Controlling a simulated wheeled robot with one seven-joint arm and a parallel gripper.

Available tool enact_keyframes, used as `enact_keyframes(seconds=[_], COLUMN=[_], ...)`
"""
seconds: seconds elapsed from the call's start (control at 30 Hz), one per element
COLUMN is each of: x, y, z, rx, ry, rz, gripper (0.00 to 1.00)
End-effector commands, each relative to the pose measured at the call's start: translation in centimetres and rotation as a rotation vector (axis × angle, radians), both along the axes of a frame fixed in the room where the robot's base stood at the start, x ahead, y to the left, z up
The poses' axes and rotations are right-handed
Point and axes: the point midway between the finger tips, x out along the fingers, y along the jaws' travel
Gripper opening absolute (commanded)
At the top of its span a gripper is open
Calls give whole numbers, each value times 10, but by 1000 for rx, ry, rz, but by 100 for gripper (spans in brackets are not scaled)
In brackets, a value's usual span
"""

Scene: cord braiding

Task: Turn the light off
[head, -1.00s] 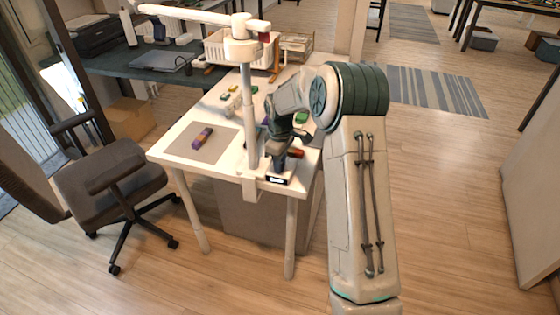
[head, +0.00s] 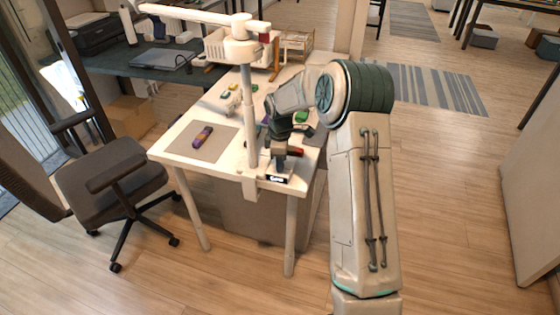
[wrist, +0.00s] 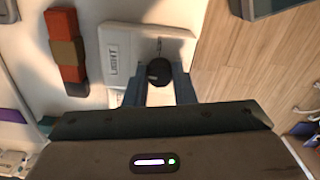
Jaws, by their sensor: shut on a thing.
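A white control box (wrist: 125,55) marked LIGHT has a round black knob (wrist: 159,72) with a short pale mark. In the wrist view, the two fingers of my gripper (wrist: 159,88) are closed on either side of the knob. In the head view, my gripper (head: 279,160) points down at the table's front edge, beside the base of a white lamp post (head: 249,115). The lamp's long white arm (head: 195,14) reaches left above the table. The box is mostly hidden there by my gripper. I cannot tell from these frames whether the lamp is lit.
A white table (head: 222,172) carries a grey mat (head: 212,148) with a multicoloured cord piece (head: 202,136). An orange and brown block (wrist: 67,52) lies beside the box. An office chair (head: 115,175) stands at the left. Open wooden floor (head: 440,200) lies at the right.

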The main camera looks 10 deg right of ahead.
Motion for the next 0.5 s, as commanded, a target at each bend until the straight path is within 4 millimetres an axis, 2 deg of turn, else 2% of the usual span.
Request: enact_keyframes(seconds=[0.13,0.17,0.2,0.23,0.5], x=[1,1,1,1,0], y=[-1,-1,-1,-1,0], z=[2,2,1,1,1], rx=[-2,-2,-2,-2,-2], ry=[-4,-4,-4,-4,-2], rz=[0,0,0,-1,0], gripper=[0,31,43,45,45])
